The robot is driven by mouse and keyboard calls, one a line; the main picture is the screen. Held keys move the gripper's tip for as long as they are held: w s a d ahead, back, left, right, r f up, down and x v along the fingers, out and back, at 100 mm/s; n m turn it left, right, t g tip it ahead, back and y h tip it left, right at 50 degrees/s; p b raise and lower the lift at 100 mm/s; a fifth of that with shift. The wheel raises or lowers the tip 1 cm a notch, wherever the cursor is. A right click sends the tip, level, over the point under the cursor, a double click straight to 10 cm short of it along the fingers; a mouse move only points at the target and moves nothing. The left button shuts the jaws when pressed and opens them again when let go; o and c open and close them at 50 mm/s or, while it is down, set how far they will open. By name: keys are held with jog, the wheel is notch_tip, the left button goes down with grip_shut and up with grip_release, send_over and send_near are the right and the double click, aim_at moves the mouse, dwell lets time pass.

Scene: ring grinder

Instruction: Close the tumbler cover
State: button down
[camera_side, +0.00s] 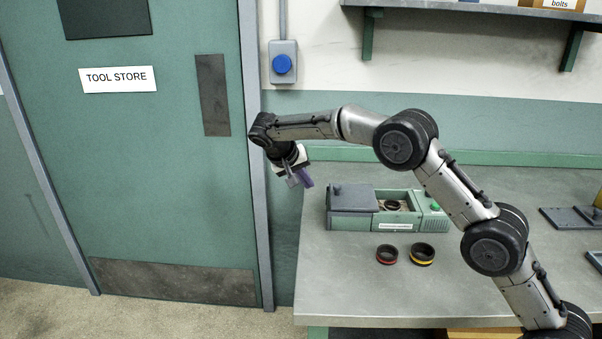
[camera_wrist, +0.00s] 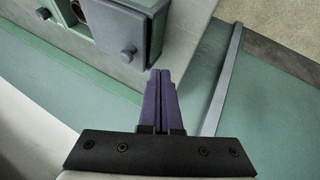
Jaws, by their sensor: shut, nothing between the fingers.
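The tumbler machine (camera_side: 370,220) is a green box on the bench. Its grey cover (camera_side: 352,198) with a small knob sits over the left part of the box. The opening to the right of the cover shows, with a dark ring (camera_side: 392,205) inside. In the wrist view the cover (camera_wrist: 118,28) and its round knob (camera_wrist: 128,55) are at the upper middle. My gripper (camera_side: 307,182) is up and to the left of the cover, apart from it, near the bench's left end. Its purple fingers (camera_wrist: 160,75) are shut and empty.
A red-banded ring (camera_side: 387,254) and a yellow-banded ring (camera_side: 422,253) lie on the bench (camera_side: 350,295) in front of the machine. A green button (camera_side: 435,206) is at the machine's right end. A door (camera_side: 160,180) stands left of the bench. A shelf (camera_side: 480,10) hangs above.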

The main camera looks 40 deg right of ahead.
aim_at(371, 199)
jog(key=d, duration=0.1)
jog(key=s+d+f, duration=0.1)
jog(key=d, duration=0.1)
jog(key=d+f, duration=0.1)
jog(key=d, duration=0.1)
jog(key=shift+s+d+f, duration=0.15)
jog(key=shift+s+f, duration=0.05)
jog(key=shift+s, duration=0.15)
jog(key=s+d, duration=0.8)
jog(key=shift+s+d, duration=0.35)
jog(key=shift+s, duration=0.05)
jog(key=shift+d+f, duration=0.1)
